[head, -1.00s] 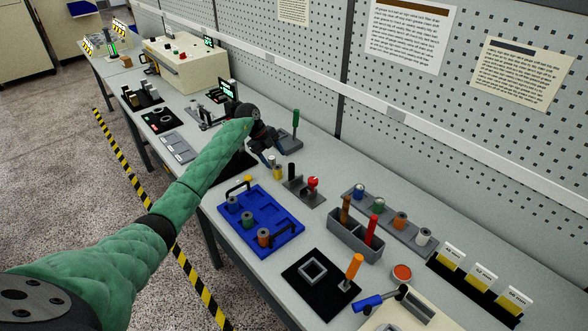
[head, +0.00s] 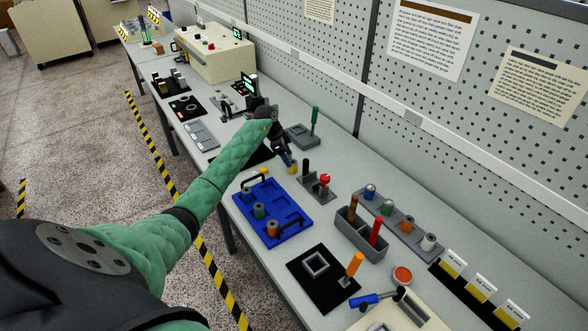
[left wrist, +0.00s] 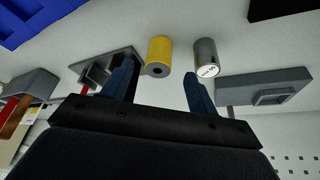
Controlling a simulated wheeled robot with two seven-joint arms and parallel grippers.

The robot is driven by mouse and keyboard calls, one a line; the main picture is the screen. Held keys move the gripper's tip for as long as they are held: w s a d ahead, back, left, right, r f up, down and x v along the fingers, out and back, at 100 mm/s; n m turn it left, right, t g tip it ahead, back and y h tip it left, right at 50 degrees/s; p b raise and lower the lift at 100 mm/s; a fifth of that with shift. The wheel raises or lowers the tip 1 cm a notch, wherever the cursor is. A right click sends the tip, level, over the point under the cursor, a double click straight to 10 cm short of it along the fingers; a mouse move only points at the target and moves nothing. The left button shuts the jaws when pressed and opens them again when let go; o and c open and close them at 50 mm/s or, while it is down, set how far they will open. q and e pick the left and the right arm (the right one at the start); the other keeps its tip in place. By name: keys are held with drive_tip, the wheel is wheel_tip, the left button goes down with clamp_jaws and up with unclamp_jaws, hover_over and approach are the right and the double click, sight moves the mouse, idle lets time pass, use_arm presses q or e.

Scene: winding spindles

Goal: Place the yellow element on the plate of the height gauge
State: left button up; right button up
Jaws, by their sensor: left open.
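The yellow element (left wrist: 158,56) is a short cylinder with a dark hole in its end, seen in the left wrist view just beyond and between my fingertips. In the head view it is a small yellow spot (head: 292,169) beside my left gripper (head: 287,160). My left gripper (left wrist: 158,85) is open with nothing between its blue fingers. A grey metal cylinder (left wrist: 206,55) with a white labelled end stands close to the yellow one, beyond the other finger. A dark upright device with a green display (head: 251,87), possibly the height gauge, stands farther back; its plate cannot be made out. My right gripper is not in view.
A blue tray (head: 285,231) with several spools lies in front of the gripper. A grey fixture with a red knob (head: 318,190) and a grey base with a green handle (head: 301,137) stand close by. A perforated wall bounds the bench at the back.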

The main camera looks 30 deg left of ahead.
sight(292, 162)
use_arm(q)
drive_tip(key=shift+w+d+f+b, duration=0.1)
drive_tip(key=shift+d+f+b, duration=0.1)
drive_tip(key=shift+f+b, duration=0.25)
drive_tip(key=shift+b+x, duration=0.8)
drive_tip(key=shift+x, duration=0.25)
drive_tip(key=shift+b+x, duration=0.5)
drive_tip(key=shift+x, duration=0.3)
drive_tip(key=shift+w+d+f, duration=0.1)
drive_tip(key=shift+f, duration=0.05)
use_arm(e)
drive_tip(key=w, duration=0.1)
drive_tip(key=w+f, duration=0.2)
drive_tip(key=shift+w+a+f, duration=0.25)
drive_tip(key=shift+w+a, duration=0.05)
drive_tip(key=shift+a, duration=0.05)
use_arm(q)
drive_tip(key=c, duration=1.1)
drive_tip(key=shift+c, duration=0.2)
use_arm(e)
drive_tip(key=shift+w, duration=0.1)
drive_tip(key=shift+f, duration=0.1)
